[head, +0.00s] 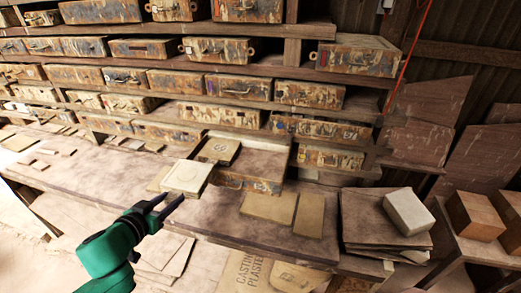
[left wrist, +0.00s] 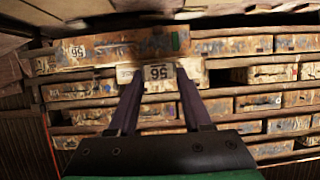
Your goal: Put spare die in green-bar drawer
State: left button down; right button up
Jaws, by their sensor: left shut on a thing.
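My left gripper (head: 174,198) comes in from the lower left and is shut on a pale, squarish die (head: 187,175), held beyond the fingertips above the bench. A drawer (head: 245,183) stands pulled out just right of the die, with a flat tan block (head: 219,150) lying inside. In the left wrist view, a long drawer front (left wrist: 125,48) has a 56 label and a small green mark; it seems to be this open drawer. My right gripper is not in view.
Rows of worn, stained drawers (head: 230,88) fill the rack behind. Flat tan plates (head: 268,207) lie on the bench right of the die. A white block (head: 408,212) sits on stacked slabs at the right, with brown blocks (head: 474,215) beyond.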

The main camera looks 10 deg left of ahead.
aim_at(264, 171)
jog(key=i+l, duration=0.15)
jog(key=l, duration=0.2)
jog(key=i+l, duration=0.2)
jog(key=l, duration=0.15)
jog(key=i+l, duration=0.15)
jog(key=l, duration=0.2)
